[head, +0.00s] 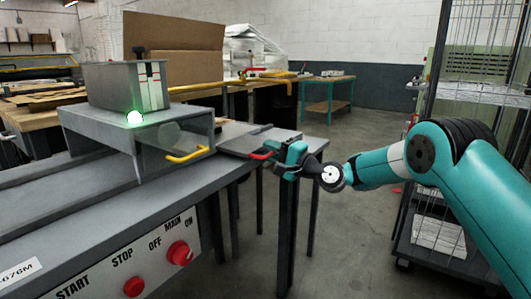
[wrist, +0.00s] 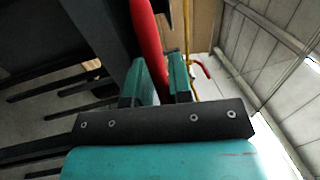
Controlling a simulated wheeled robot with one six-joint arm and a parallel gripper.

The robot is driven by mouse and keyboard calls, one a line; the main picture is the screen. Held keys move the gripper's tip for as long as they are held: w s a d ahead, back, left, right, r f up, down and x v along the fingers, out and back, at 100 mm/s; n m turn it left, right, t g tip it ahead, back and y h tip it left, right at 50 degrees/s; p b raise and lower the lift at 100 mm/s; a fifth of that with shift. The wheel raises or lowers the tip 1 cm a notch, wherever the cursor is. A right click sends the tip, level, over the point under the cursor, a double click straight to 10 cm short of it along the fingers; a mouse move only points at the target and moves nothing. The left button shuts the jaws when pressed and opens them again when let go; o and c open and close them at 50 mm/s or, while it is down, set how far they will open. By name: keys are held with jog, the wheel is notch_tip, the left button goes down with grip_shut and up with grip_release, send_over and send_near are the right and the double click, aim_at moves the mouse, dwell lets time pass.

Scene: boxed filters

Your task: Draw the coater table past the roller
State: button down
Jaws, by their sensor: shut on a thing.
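The coater table (head: 240,137) is a flat grey plate sticking out to the right of the coater's housing (head: 95,122) in the head view. A red handle (head: 262,155) is at its right end. My gripper (head: 285,160) is at that end, shut on the red handle. In the wrist view the red handle (wrist: 148,48) passes between the two teal fingers (wrist: 158,85). The roller is not clearly visible; the housing and its clear guard cover that spot. A green lamp (head: 135,118) is lit on the housing.
The bench front has red knobs (head: 179,253) and START, STOP, OFF, MAIN, ON labels. A yellow handle (head: 188,156) is on the guard. A wire rack (head: 435,215) stands at the right. Open floor (head: 345,215) lies between bench and rack.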

jog(key=shift+r, duration=0.6)
jog(key=c, duration=1.2)
grip_release()
jog(key=shift+s, duration=0.1)
jog(key=shift+a+f, duration=0.1)
jog(key=shift+a, duration=0.05)
jog(key=shift+f, duration=0.15)
jog(key=b+v, duration=1.2)
jog(key=v, duration=0.5)
jog(key=shift+s+f, duration=0.1)
